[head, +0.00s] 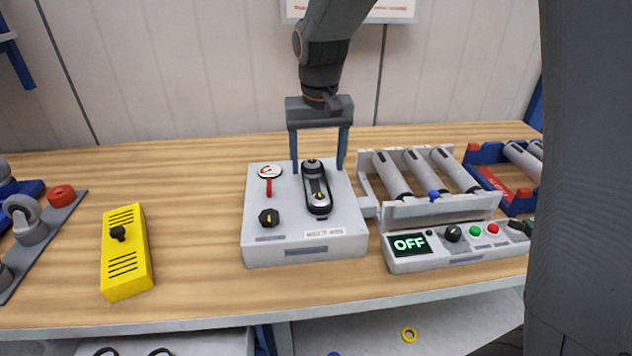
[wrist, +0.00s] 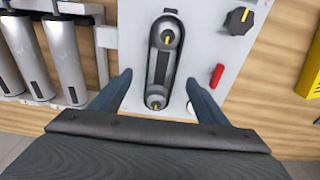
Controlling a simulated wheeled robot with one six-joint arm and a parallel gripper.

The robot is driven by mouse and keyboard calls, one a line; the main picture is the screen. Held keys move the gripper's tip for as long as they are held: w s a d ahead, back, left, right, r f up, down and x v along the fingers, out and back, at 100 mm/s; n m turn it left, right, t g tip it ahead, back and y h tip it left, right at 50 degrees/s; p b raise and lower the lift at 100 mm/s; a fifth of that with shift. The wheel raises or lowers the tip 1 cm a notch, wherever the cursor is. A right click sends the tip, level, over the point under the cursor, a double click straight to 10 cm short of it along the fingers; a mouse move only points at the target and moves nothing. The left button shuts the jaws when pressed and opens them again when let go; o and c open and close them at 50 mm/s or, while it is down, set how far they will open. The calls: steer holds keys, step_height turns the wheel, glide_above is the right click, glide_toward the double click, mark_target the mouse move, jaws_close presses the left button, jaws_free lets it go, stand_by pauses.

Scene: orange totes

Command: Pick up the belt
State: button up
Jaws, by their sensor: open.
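The belt (head: 327,200) is a black loop around two pulleys on top of a grey box (head: 262,225). It also shows in the wrist view (wrist: 151,65), running lengthwise between the pulleys, each with a yellow mark. My gripper (head: 319,170) is open over the far part of the box, with one finger on each side of the belt's far end. In the wrist view my two fingers (wrist: 158,82) stand apart, left and right of the near pulley, with nothing between them. Whether the fingertips touch the box I cannot tell.
The box also carries a black knob (head: 268,217), a red lever (head: 269,187) and a round gauge. A roller conveyor (head: 440,208) with an OFF display panel (head: 410,245) stands close on the right. A yellow box (head: 126,255) lies left, with bare table between.

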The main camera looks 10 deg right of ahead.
steer(key=shift+w+a+f+p, duration=0.15)
steer(key=shift+f+p, duration=0.1)
steer(key=shift+f, duration=0.6)
steer(key=shift+w+d+f+p, duration=0.1)
steer(key=shift+w+f+p, duration=0.15)
steer(key=shift+f, duration=0.55)
steer(key=shift+w+a+f+p, duration=0.1)
steer(key=shift+f+p, duration=0.15)
steer(key=shift+f, duration=0.6)
steer(key=c, duration=1.1)
